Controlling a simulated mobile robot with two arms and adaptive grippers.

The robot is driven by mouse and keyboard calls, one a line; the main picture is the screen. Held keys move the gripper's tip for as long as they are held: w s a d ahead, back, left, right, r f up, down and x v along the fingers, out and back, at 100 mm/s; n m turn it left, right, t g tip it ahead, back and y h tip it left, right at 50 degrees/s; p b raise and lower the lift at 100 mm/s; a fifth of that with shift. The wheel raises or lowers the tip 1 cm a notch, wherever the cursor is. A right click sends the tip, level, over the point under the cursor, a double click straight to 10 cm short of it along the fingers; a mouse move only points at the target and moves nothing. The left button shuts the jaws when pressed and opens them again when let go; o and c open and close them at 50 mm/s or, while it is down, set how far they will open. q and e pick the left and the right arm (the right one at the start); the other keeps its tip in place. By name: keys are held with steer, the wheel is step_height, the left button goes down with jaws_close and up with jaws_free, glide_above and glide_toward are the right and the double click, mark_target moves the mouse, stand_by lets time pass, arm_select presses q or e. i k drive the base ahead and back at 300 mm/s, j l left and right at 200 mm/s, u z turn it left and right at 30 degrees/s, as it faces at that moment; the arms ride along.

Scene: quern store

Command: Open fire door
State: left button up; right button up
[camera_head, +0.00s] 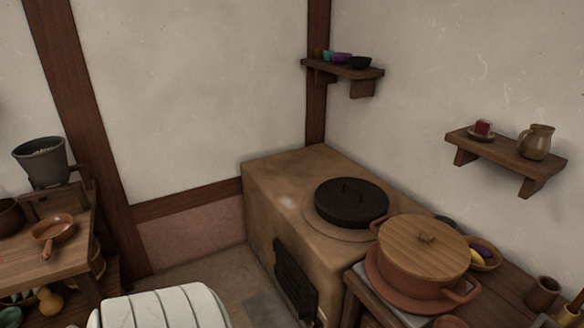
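The fire door (295,279) is a dark, ribbed metal panel low on the front of the brown clay stove (275,205). It looks shut, lying about flush with the stove front. Its lower right part runs close to the near table, and I cannot make out a handle or latch. A round black lid (351,202) with small raised grips sits on the stove top. Neither of my grippers shows in this view.
A table with a wooden-lidded clay pot (422,248) stands close right of the fire door. A left table holds a brown pan (58,231). A white ribbed shape (165,306), unclear, fills the bottom edge. Some floor shows before the stove.

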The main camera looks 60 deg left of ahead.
mark_target(303, 297)
steer(key=u, duration=1.8)
steer(key=i+j+z, duration=0.1)
steer(key=z, duration=0.35)
steer(key=j+z, duration=0.2)
steer(key=z, duration=0.25)
steer(key=i+j+z, duration=0.1)
steer(key=z, duration=0.35)
